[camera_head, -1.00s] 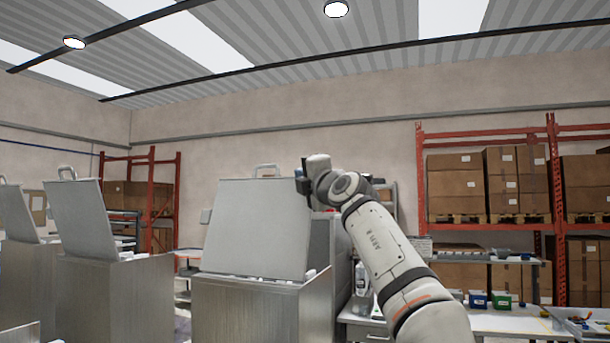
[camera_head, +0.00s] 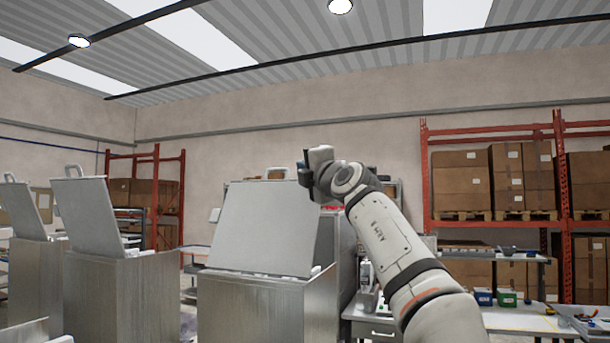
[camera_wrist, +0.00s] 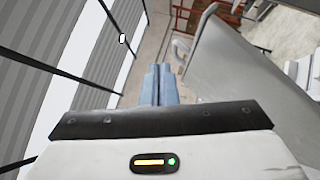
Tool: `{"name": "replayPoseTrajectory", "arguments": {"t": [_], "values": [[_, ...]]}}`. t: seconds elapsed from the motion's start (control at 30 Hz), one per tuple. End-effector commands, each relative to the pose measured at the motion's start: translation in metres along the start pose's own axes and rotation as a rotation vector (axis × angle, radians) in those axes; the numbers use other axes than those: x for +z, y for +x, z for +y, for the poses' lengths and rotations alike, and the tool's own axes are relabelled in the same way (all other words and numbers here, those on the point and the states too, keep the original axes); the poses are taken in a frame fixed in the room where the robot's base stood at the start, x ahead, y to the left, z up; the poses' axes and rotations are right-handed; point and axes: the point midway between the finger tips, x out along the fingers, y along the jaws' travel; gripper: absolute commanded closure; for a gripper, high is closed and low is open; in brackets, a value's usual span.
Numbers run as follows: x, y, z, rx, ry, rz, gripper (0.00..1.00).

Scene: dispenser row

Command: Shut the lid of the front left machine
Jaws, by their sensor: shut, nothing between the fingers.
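Several steel machines stand with their lids raised. The nearest whole one in the head view is the middle machine (camera_head: 262,308). Its grey lid (camera_head: 262,228) is open and leans back, with a handle (camera_head: 276,172) at its top edge. Another machine (camera_head: 122,295) with a raised lid (camera_head: 90,214) stands to its left. I cannot tell for sure which is the front left one. My gripper (camera_head: 302,170) is by the upper right corner of the middle lid; contact cannot be told. In the wrist view the fingers (camera_wrist: 161,78) are shut and empty, with a grey lid panel (camera_wrist: 245,75) to their right.
A further open machine (camera_head: 32,275) stands at the far left. A worktable (camera_head: 515,319) with small bins is at the right. Red racks (camera_head: 425,190) with cardboard boxes (camera_head: 460,185) stand behind.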

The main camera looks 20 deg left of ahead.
Motion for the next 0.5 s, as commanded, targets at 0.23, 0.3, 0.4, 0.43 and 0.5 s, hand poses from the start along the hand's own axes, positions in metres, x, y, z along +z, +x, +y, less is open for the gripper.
{"name": "replayPoseTrajectory", "arguments": {"t": [0.23, 0.3, 0.4, 0.43, 0.5], "values": [[0.005, -0.042, 0.025, 0.002, 0.000, -0.004, 1.00], [0.007, -0.054, 0.032, 0.002, -0.002, -0.005, 1.00], [0.009, -0.068, 0.040, 0.001, 0.000, -0.003, 1.00], [0.010, -0.071, 0.043, 0.002, -0.001, -0.004, 1.00], [0.012, -0.078, 0.047, 0.000, -0.001, -0.004, 1.00]]}}
